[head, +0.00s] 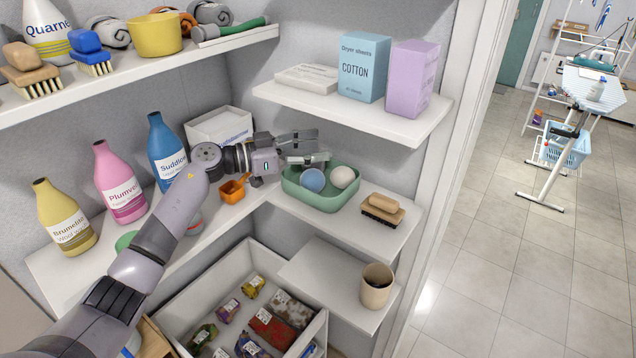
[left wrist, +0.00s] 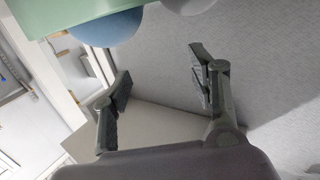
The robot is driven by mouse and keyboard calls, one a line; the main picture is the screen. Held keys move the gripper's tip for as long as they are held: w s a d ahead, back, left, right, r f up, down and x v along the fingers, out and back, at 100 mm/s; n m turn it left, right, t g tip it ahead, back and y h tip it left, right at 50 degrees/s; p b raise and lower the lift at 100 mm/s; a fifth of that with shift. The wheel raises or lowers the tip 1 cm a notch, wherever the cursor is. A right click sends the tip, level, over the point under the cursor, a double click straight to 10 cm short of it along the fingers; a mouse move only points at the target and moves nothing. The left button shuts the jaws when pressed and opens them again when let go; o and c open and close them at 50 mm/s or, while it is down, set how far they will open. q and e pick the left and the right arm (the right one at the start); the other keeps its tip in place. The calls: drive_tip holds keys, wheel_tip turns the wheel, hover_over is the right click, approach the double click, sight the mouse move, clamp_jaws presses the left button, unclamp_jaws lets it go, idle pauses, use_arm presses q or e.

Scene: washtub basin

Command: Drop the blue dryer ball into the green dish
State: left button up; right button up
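The blue dryer ball (head: 313,181) lies in the green dish (head: 318,200) on the middle shelf, beside a white ball (head: 343,177). In the left wrist view the blue ball (left wrist: 108,27) shows at the top against the green dish (left wrist: 68,14), with part of the white ball (left wrist: 188,5). My left gripper (head: 322,147) is above the back of the dish, apart from the balls. In the left wrist view its two fingers (left wrist: 160,85) are spread with nothing between them. My right gripper is not in view.
A wooden brush (head: 383,207) lies right of the dish. An orange scoop (head: 235,188) and a blue bottle (head: 164,151) stand on the left shelf. The dryer sheets box (head: 363,67) and a lilac box (head: 412,79) are on the shelf above. A beige cup (head: 376,286) stands below.

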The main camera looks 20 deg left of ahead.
use_arm(q)
drive_tip(key=shift+o, duration=1.2)
drive_tip(key=shift+a, duration=0.2)
drive_tip(key=v, duration=1.1)
drive_tip(key=shift+s+a, duration=0.2)
drive_tip(key=shift+a, duration=0.05)
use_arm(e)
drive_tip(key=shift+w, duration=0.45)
use_arm(q)
drive_tip(key=shift+f, duration=0.1)
